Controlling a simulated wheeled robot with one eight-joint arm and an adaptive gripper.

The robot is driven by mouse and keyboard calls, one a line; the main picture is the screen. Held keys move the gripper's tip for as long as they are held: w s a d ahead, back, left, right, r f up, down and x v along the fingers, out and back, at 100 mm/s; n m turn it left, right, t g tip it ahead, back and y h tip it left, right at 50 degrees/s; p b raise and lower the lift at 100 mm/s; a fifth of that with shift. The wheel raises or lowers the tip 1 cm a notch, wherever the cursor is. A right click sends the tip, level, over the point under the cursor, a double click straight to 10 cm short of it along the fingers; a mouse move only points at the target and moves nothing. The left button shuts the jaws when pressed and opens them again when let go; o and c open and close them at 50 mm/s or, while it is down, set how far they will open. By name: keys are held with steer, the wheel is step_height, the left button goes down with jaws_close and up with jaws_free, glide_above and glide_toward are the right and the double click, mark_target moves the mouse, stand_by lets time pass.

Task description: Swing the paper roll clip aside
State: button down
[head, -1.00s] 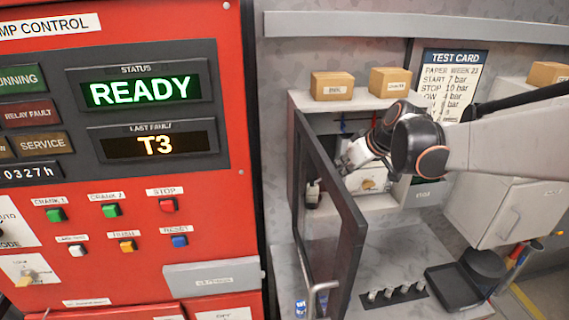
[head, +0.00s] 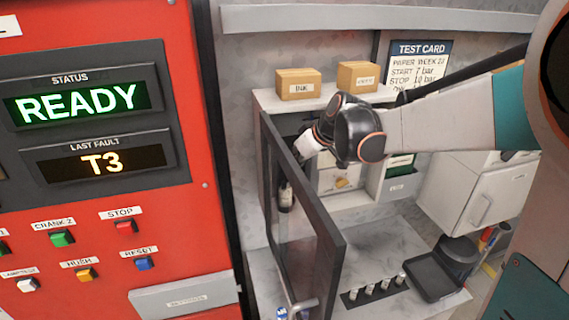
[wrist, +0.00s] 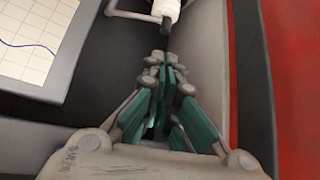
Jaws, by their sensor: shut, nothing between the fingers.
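In the wrist view, a white roll (wrist: 168,7) shows at the top edge, cut off by the frame, with a dark end towards me. A thin grey bent bar (wrist: 128,14) runs beside it on its left and looks like the clip; I cannot tell whether it touches the roll. My gripper (wrist: 160,60) is shut and empty, its fingertips just below the roll's dark end, with a small gap showing. In the head view, my wrist reaches behind the open glass door's frame (head: 312,192), which hides my fingertips and the clip.
A red surface (wrist: 300,80) rises on the right. In the head view, the red control panel (head: 190,225) stands left of the door. Boxes (head: 298,84) sit on the shelf above.

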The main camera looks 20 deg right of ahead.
steer(key=x, duration=0.8)
steer(key=shift+w+a+f+b, duration=0.1)
steer(key=shift+w+f+b, duration=0.1)
steer(key=shift+f+b, duration=0.2)
steer(key=shift+r, duration=0.1)
